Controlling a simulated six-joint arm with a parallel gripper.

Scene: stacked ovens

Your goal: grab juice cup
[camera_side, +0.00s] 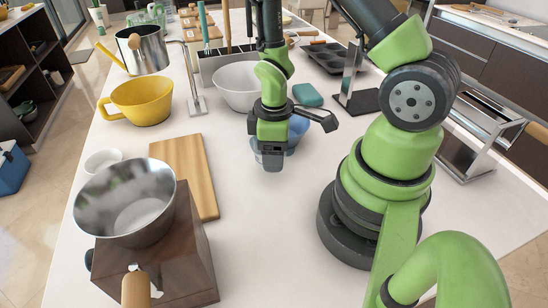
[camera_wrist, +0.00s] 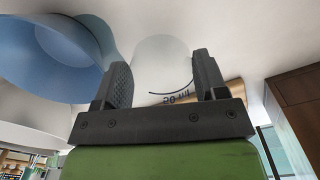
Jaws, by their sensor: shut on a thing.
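My gripper (camera_side: 271,160) points down over the middle of the white counter, in front of a blue bowl (camera_side: 298,130). The fingers are shut on this cup, which I take to be the juice cup. In the side view the cup is mostly hidden by the gripper, and I cannot tell whether it touches the counter. The blue bowl also shows in the wrist view (camera_wrist: 62,62), close to the left finger.
A white bowl (camera_side: 236,86) stands behind my gripper. To the left are a yellow pot (camera_side: 142,101), a wooden board (camera_side: 187,172) and a metal bowl (camera_side: 126,203) on a dark wooden box (camera_side: 185,262). The counter (camera_side: 262,230) in front of my gripper is clear.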

